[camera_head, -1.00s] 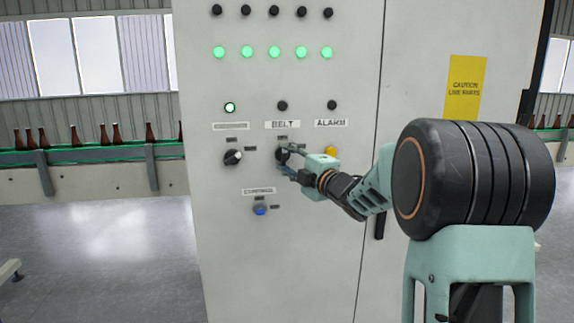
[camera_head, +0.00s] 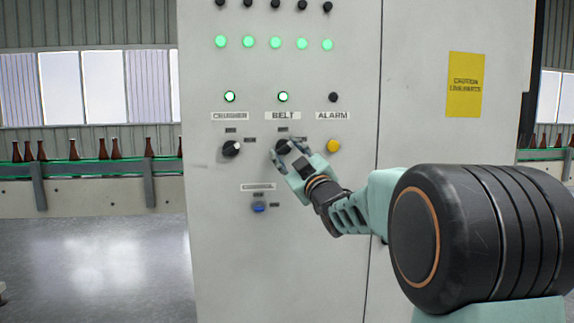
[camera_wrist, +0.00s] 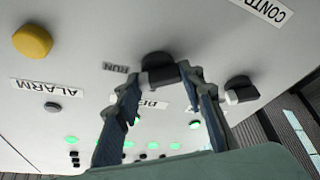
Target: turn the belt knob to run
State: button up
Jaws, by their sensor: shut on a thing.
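The belt knob (camera_head: 282,147) is a black knob on the grey cabinet front, under the BELT label (camera_head: 283,115). My gripper (camera_head: 288,151) is shut on it, its fingers partly hiding it in the head view. In the wrist view, which is turned upside down, the knob (camera_wrist: 162,72) sits between the fingertips of my gripper (camera_wrist: 168,76). Its white mark is at its left end, on the side of the RUN label (camera_wrist: 114,68). The lamp above BELT (camera_head: 283,97) is lit.
The crusher knob (camera_head: 232,149) is close on the left, under a lit lamp (camera_head: 230,97). A yellow button (camera_head: 334,146) is close on the right, under ALARM (camera_head: 332,115). A blue button (camera_head: 259,207) sits below. Brown bottles (camera_head: 115,148) stand on the conveyor at left.

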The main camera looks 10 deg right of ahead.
jog(key=shift+f+m+b, duration=0.15)
jog(key=shift+m+b, duration=0.35)
jog(key=shift+m, duration=0.2)
jog(key=shift+h, duration=0.3)
jog(key=o, duration=1.2)
jog(key=shift+c, duration=0.2)
jog(key=shift+t, duration=0.3)
jog(key=v, duration=1.2)
